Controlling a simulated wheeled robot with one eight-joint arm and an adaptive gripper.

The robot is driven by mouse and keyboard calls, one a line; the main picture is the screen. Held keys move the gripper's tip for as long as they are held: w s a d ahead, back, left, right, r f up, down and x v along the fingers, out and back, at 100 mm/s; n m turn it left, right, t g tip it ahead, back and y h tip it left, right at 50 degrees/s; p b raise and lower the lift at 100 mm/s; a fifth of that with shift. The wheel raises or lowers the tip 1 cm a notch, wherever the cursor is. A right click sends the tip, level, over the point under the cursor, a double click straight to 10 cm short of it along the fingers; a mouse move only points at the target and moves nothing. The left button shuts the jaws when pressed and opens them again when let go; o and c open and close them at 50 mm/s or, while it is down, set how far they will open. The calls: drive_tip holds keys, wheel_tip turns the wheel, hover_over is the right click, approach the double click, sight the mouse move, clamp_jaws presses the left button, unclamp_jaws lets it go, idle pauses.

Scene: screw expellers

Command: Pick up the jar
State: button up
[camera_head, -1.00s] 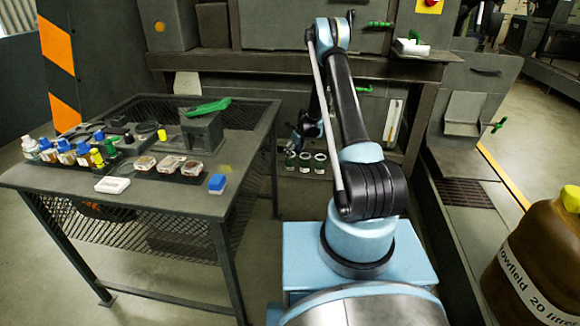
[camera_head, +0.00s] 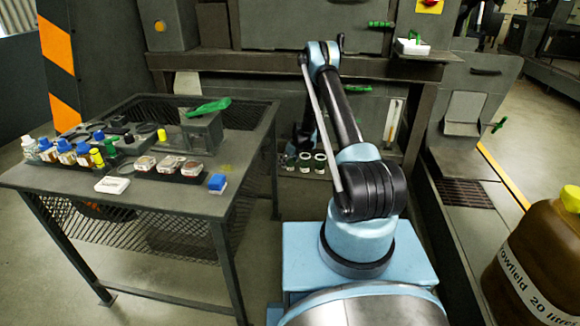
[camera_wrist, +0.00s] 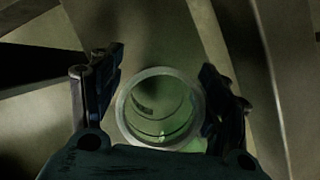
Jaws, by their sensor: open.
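Several small glass jars with dark tops and pale labels stand in a row low down, beyond my arm, in the head view; one jar (camera_head: 304,162) is in the middle of that row. In the wrist view an open-topped round jar (camera_wrist: 160,108) with a pale rim and greenish glass is seen from above. My gripper (camera_wrist: 163,92) is open, with one finger on each side of this jar. I cannot tell whether either finger touches it. In the head view the gripper is mostly hidden behind my arm, near the left end of the row.
A large brown container (camera_head: 535,265) stands at the right. Machine framework rises behind the jars. Floor is clear between table and jars.

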drive_tip(key=c, duration=1.2)
